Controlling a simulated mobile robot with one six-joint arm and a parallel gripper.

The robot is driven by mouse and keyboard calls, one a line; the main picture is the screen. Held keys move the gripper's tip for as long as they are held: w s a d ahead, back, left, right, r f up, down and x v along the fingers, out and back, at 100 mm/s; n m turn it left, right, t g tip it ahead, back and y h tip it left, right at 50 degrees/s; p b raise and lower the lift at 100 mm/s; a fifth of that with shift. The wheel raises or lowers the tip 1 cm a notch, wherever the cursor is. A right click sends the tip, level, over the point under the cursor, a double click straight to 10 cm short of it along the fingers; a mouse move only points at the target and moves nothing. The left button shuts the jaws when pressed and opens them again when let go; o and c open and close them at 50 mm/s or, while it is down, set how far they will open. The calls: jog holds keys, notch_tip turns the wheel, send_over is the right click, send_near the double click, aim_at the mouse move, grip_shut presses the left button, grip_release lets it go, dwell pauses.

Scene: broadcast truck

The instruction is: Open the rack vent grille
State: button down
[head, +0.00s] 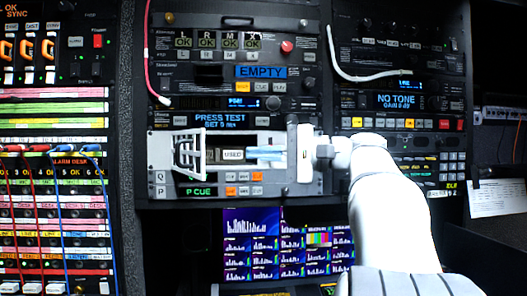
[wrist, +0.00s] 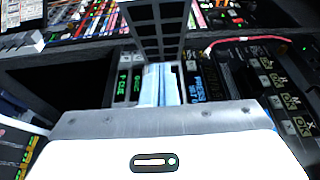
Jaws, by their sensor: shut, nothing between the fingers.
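The rack vent grille (head: 188,153) is swung outward at the left end of a rack bay. In the wrist view the grille (wrist: 158,28) appears as a dark slotted panel standing ahead of my fingers. The bay behind it is uncovered, and a "USED" label (head: 233,155) shows inside. My gripper (head: 250,155) reaches in from the right across the front of the bay, its fingers shut and empty. In the wrist view my gripper (wrist: 158,68) points toward the grille, with a visible gap between them. Whether the fingers touch anything in the bay is unclear.
A "P CUE" button strip (head: 205,191) lies just below the bay, and a "PRESS TEST" panel (head: 222,120) above. A pink cable (head: 149,70) hangs at upper left. Patch cables (head: 58,160) cross the left rack. Monitors (head: 275,245) sit below.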

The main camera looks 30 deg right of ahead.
jog(key=w+a+p, duration=0.2)
jog(key=w+a, duration=0.1)
jog(key=a, duration=0.5)
jog(key=shift+a, duration=0.35)
jog(key=shift+f+t, duration=0.1)
jog(key=shift+t, duration=0.2)
